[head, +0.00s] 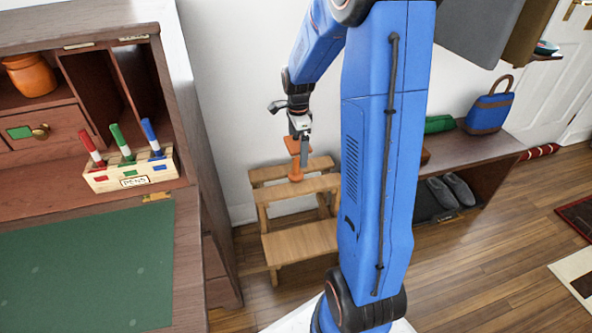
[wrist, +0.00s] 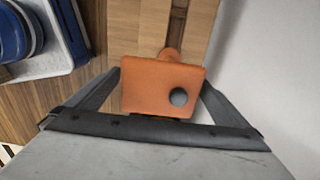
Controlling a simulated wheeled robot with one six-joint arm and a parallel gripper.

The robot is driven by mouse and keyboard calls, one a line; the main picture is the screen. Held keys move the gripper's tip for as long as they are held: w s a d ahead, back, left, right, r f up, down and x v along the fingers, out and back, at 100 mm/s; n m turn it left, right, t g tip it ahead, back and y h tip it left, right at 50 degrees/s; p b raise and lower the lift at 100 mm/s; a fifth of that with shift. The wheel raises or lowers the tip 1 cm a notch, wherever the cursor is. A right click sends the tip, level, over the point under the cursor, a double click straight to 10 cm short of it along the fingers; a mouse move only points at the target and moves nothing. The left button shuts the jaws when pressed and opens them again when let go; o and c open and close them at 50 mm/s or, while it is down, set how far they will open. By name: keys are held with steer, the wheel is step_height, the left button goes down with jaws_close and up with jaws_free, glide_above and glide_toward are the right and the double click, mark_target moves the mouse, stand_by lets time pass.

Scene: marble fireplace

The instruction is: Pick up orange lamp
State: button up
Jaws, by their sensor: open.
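The orange lamp (head: 295,172) stands on the upper part of a small wooden step stool (head: 300,241), against the white wall. In the wrist view the orange lamp (wrist: 162,86) fills the space between my fingers, with a dark round knob on its top. My gripper (head: 299,140) points down over the lamp in the head view. In the wrist view my gripper (wrist: 160,85) is open, with one finger on each side of the lamp. I cannot tell whether either finger touches it. Part of the lamp's base is hidden below its head.
A wooden desk with a pen holder (head: 131,171) and an orange jar (head: 30,75) stands at the left. A bench (head: 478,150) with a blue bag (head: 490,106) and grey shoes (head: 451,192) is at the right. The wood floor (head: 478,270) at the lower right is clear.

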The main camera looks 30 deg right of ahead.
mark_target(297, 163)
steer(key=shift+f, duration=3.2)
steer(key=c, duration=1.7)
